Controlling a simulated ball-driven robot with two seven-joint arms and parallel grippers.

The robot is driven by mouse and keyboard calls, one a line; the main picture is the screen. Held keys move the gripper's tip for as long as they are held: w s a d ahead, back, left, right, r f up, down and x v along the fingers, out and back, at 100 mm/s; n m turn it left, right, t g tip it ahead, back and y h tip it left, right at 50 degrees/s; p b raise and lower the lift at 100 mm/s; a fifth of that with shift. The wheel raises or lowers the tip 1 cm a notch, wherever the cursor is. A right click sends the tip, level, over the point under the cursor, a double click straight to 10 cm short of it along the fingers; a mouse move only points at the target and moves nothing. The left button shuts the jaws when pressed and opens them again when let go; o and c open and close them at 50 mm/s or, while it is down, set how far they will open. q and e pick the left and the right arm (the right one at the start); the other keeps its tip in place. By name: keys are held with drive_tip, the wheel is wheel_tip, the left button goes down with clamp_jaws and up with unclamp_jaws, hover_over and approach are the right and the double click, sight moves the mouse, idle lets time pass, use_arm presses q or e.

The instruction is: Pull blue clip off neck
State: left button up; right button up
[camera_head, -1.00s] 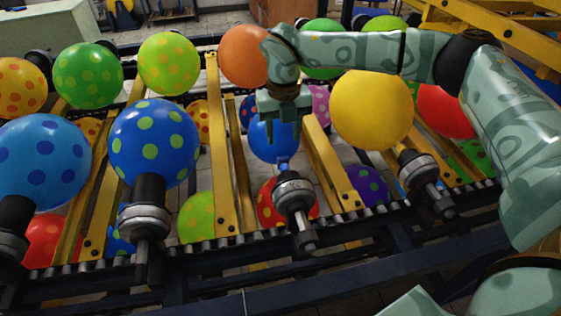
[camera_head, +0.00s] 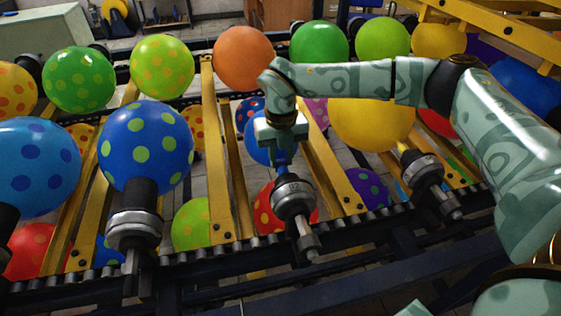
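A plain blue balloon (camera_head: 255,150) sits low behind my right gripper, mostly hidden by it. A small blue piece that looks like the clip (camera_head: 283,166) shows at its neck, just above the dark, metal-ringed nozzle (camera_head: 294,197). My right gripper (camera_head: 282,155) points down right at this neck. Its fingers overlap the clip in the picture, and I cannot tell whether they are closed on it or only around it. My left gripper is not in view.
A blue balloon with green dots (camera_head: 145,147) stands on a nozzle to the left. A yellow balloon (camera_head: 370,122) is close on the right, behind my forearm. Yellow rails (camera_head: 222,160) run on both sides. A dark roller rail (camera_head: 200,262) crosses the front.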

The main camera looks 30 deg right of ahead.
sight(281, 159)
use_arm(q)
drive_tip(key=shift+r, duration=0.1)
